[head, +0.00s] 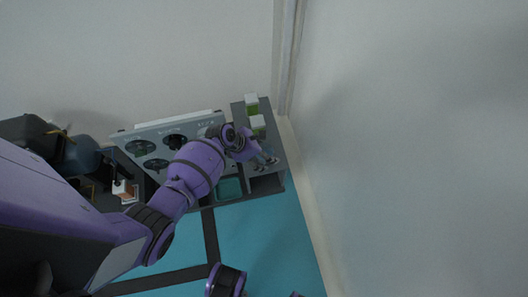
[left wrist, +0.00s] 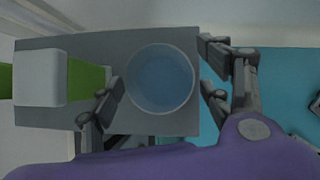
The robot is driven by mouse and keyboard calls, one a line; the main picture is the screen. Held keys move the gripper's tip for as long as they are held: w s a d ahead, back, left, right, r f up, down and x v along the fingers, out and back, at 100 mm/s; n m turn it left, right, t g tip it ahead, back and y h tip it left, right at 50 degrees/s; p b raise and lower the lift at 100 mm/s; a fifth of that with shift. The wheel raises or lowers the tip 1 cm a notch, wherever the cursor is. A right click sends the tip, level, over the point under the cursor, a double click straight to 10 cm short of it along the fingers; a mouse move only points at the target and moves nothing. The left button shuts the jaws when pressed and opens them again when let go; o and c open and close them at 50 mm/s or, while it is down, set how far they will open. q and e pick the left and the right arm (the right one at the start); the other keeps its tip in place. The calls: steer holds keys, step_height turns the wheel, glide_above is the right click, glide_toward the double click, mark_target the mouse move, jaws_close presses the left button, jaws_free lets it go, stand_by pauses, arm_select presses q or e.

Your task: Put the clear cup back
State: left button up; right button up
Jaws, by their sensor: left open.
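The clear cup (left wrist: 160,78) stands on the grey top of a shelf unit (left wrist: 50,115), seen from above in the left wrist view as a round, bluish see-through rim. My left gripper (left wrist: 161,92) is open around it, with one finger to the left of the cup and the others to its right. Small gaps seem to show between fingers and cup; contact is hard to tell. In the head view, my left gripper (head: 266,159) is over the near part of the shelf unit (head: 277,183), and the cup there is too small to make out.
Two green boxes with white tops (head: 252,104) (head: 258,124) stand on the unit behind the gripper. A panel with round dark dials (head: 157,165) is left of it. A wall rises close on the right. The teal floor (head: 265,235) in front is mostly clear.

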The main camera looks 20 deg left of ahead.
arm_select(q)
steer(key=p+v, duration=0.4)
steer(key=v, duration=0.6)
steer(key=s+a+f+m+y, duration=0.1)
steer(key=s+f+m+y, duration=0.1)
steer(key=s+m, duration=0.65)
steer(key=s+a+f+m+y, duration=0.15)
steer(key=s+m, duration=0.25)
steer(key=s, duration=0.9)
steer(key=s+d+r+m+t, duration=0.1)
steer(key=s+r+m, duration=0.3)
steer(key=s+m, duration=0.3)
steer(key=s+d+r+m+t+y, duration=0.1)
steer(key=s+d+r+m, duration=0.1)
steer(key=s+r+m, duration=0.3)
steer(key=s+m, duration=0.3)
steer(key=s, duration=0.1)
steer(key=shift+d+r, duration=0.3)
steer(key=shift+d, duration=0.05)
arm_select(e)
steer(key=r, duration=0.1)
steer(key=w+r, duration=0.1)
steer(key=r, duration=0.2)
steer(key=shift+w+a, duration=0.3)
